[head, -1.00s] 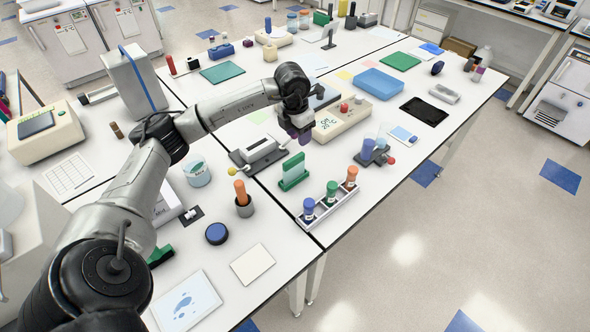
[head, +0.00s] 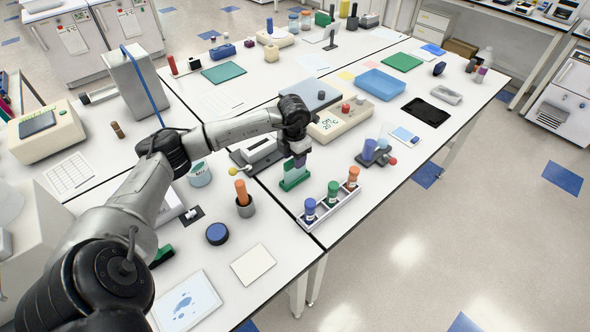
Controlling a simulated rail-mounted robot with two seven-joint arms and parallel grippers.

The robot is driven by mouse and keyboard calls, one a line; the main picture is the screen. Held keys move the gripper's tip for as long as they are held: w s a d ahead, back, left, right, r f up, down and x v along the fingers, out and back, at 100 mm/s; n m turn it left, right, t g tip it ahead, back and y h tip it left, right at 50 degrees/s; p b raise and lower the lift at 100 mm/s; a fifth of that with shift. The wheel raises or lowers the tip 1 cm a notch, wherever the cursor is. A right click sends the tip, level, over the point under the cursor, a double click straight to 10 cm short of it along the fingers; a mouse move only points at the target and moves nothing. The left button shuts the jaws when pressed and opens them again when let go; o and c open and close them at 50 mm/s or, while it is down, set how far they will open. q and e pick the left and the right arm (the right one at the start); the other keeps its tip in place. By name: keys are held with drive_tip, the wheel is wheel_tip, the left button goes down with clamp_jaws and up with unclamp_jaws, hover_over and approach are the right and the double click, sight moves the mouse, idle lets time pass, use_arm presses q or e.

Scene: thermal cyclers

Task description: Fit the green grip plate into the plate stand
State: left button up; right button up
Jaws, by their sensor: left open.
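The green grip plate (head: 292,174) stands upright on its green foot on the near bench, left of the tube rack. My left gripper (head: 299,160) is open, pointing down at the plate's top edge and covering part of it. I cannot tell whether the fingers touch the plate. What looks like the plate stand (head: 370,157) is dark, with translucent bluish upright pieces and a red knob, to the right of the plate. My right gripper is not in view.
A white rack (head: 330,212) with blue, green and orange-capped tubes stands just in front of the plate. A grey device (head: 258,151) lies close behind-left, and a beige instrument (head: 345,122) behind. Bare bench lies between the plate and the stand.

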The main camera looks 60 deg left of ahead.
use_arm(q)
wheel_tip(320, 180, down, 5)
drive_tip(key=shift+w, duration=0.1)
drive_tip(key=shift+a, duration=0.1)
clamp_jaws()
idle(0.5)
